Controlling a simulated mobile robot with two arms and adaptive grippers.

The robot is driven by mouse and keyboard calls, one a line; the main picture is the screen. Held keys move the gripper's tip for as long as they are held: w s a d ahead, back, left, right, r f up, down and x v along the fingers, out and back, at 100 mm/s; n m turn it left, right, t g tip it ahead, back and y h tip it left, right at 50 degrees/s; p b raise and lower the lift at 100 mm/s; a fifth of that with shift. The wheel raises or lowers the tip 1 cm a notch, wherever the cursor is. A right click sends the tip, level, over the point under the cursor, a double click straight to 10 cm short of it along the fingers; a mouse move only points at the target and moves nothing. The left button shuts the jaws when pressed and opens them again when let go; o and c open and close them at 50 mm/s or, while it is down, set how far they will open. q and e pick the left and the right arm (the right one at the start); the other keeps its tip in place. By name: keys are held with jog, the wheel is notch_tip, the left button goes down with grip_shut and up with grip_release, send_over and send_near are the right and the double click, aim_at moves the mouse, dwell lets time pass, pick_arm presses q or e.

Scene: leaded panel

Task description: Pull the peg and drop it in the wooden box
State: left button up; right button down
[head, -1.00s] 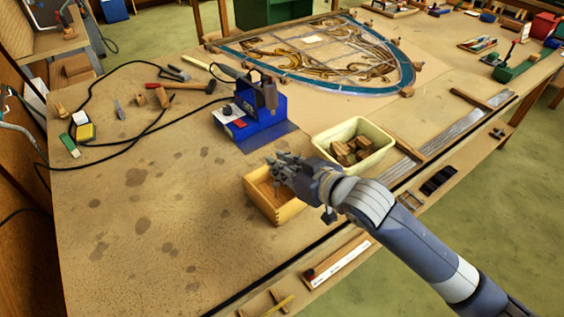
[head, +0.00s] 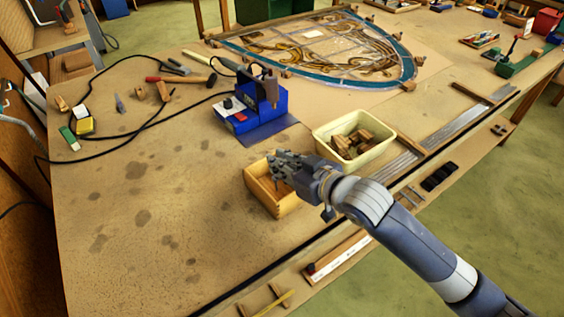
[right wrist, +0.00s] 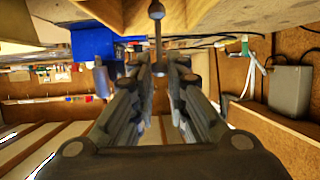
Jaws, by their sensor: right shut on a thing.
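The open-topped wooden box (head: 285,207) stands on the bench near its front edge, and it also shows upside down at the top of the right wrist view (right wrist: 195,18). My right gripper (head: 277,164) is over the box's opening. In the right wrist view its fingers (right wrist: 160,78) are closed on a thin dark grey peg (right wrist: 158,38) with a round knob at its end. The peg points toward the box. I cannot tell whether it touches the box. In the head view the gripper hides the peg. My left gripper is out of view.
A cream tub (head: 328,151) of wood blocks stands right behind the gripper. A blue bench device (head: 262,103) with a cable is behind the box. The leaded panel (head: 253,66) lies at the back. The bench left of the box is clear.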

jog(key=shift+s+d+f, duration=0.15)
jog(key=shift+f, duration=0.7)
jog(key=c, duration=1.5)
grip_release()
jog(key=shift+w+r, duration=0.2)
jog(key=shift+w, duration=0.1)
